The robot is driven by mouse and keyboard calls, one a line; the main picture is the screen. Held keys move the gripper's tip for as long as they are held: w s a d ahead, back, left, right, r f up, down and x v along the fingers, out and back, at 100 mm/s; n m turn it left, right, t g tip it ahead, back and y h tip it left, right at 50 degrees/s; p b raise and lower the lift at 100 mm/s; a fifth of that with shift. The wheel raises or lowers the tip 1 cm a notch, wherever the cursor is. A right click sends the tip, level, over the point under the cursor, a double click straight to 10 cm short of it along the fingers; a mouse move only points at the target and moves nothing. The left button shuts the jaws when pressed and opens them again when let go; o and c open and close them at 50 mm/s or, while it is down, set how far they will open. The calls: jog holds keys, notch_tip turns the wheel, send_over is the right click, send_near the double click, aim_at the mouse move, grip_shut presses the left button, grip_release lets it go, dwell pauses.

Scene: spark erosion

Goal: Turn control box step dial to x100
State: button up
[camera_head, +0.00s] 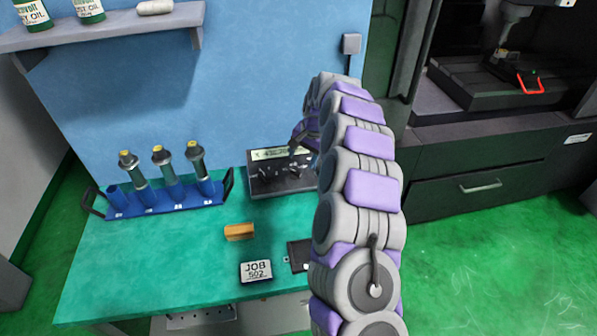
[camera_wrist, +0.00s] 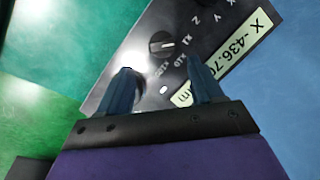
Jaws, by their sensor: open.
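The control box (camera_head: 256,187) stands at the back of the green bench, a dark panel with a display and small black dials. In the wrist view its panel (camera_wrist: 125,55) is tilted, with the display reading X -436.7 at right. A round step dial (camera_wrist: 162,44) sits beside small markings that look like x1, x10 and x100; its pointed mark is too small to read surely. My gripper (camera_wrist: 163,85) is open, its two blue fingers apart and short of the dial in the picture, with nothing between them. In the head view my gripper (camera_head: 303,150) is at the box's right side, partly hidden by my arm.
A blue rack (camera_head: 165,204) with several tool holders stands left of the box. A shelf (camera_head: 110,28) hangs above left; a machine (camera_head: 480,140) stands right.

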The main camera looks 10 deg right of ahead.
aim_at(296, 170)
jog(key=x, duration=0.3)
jog(key=a+b+x, duration=0.1)
jog(key=x, duration=0.2)
jog(key=shift+a+r, duration=0.1)
jog(key=shift+r, duration=0.05)
jog(key=shift+f, duration=0.35)
jog(key=shift+d, duration=0.3)
jog(key=shift+c, duration=0.5)
jog(key=shift+a, duration=0.2)
jog(key=c, duration=0.9)
